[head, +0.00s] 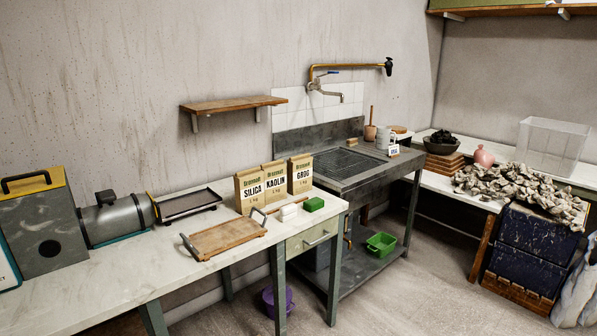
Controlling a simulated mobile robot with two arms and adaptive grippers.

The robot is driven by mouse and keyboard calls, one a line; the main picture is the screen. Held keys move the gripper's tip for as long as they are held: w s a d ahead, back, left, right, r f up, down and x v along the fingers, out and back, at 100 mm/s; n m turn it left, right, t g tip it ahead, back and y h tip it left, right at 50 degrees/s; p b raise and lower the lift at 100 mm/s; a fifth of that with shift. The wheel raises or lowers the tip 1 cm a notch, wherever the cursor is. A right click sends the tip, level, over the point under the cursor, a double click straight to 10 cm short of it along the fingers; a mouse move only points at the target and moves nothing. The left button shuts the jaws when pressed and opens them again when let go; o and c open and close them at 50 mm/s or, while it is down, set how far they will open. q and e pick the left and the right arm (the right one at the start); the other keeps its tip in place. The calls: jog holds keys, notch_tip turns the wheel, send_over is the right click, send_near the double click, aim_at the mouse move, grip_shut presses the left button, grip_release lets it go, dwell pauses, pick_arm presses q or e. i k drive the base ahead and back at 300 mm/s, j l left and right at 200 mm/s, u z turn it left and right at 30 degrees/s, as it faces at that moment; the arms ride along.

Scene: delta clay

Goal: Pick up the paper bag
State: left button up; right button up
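Three tan paper bags with white labels stand upright in a row near the right end of the white-topped bench (110,292). The left paper bag reads SILICA (251,202), the middle one reads KAOLIN (276,198), and the right one reads GROG (300,186). Each also carries a "1 kg" marking. The bags stand close together, and KAOLIN is partly covered by its neighbour. Neither of my grippers is in the head view, so their state does not show.
A dark sink unit (352,163) stands at right. A wooden shelf (233,104) hangs above. Floor (425,290) is clear in front.

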aim_at(300, 167)
jog(key=i+l+u, duration=0.1)
jog(key=i+l, duration=0.25)
jog(key=i+l+u, duration=0.1)
jog(key=i+l, duration=0.5)
jog(key=l, duration=0.2)
jog(key=i+l+u, duration=0.15)
jog(key=i+l, duration=0.15)
jog(key=l, duration=0.15)
jog(key=i+l+u, duration=0.1)
jog(key=i+l, duration=0.2)
jog(key=l, duration=0.15)
